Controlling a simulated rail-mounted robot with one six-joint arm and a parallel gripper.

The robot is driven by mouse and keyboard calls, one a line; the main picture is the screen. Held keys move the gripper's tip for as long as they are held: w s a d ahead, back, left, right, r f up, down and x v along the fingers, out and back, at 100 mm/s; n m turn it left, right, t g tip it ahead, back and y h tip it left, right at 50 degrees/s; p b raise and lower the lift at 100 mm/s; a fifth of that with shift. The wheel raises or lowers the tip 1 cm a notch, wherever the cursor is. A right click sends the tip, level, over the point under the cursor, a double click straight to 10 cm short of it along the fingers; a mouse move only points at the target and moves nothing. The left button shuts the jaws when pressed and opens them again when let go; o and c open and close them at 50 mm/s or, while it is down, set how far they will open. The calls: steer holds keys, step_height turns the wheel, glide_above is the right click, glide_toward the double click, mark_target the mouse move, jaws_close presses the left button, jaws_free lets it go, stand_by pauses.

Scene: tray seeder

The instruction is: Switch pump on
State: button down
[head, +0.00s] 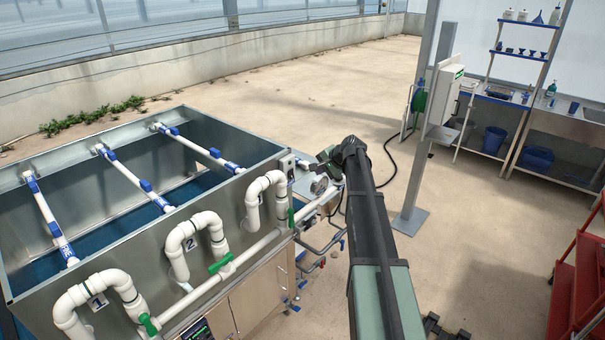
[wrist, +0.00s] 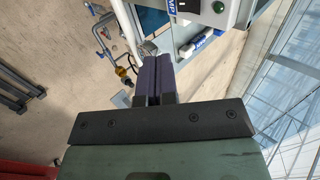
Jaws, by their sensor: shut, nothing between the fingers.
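In the wrist view my gripper (wrist: 151,62) is shut and empty, its two dark purple fingers side by side. A blue label (wrist: 172,6) with partly cut-off white letters, seemingly ending in "MP", is beside the box. I cannot tell whether the fingers touch anything or which way a switch is set. In the head view my arm's end is beside the tank's near right corner; the fingers are not clear.
The grey tank (head: 130,235) with white pipes and green valve handles (head: 221,263) fills the left. A post (head: 420,120) with a white cabinet (head: 446,92) stands behind. Red steps (head: 578,285) stand at right. The floor between is mostly clear.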

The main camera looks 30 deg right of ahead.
mark_target(291, 174)
steer(key=b+x, duration=0.2)
steer(key=x, duration=0.2)
steer(key=w+r+b+x, duration=0.1)
steer(key=b+x, duration=0.2)
steer(key=x, duration=0.1)
steer(key=b+x, duration=0.2)
steer(key=x, duration=0.3)
steer(key=shift+w+a+r+b, duration=0.3)
steer(key=shift+w+a+b, duration=0.05)
steer(key=shift+a, duration=0.1)
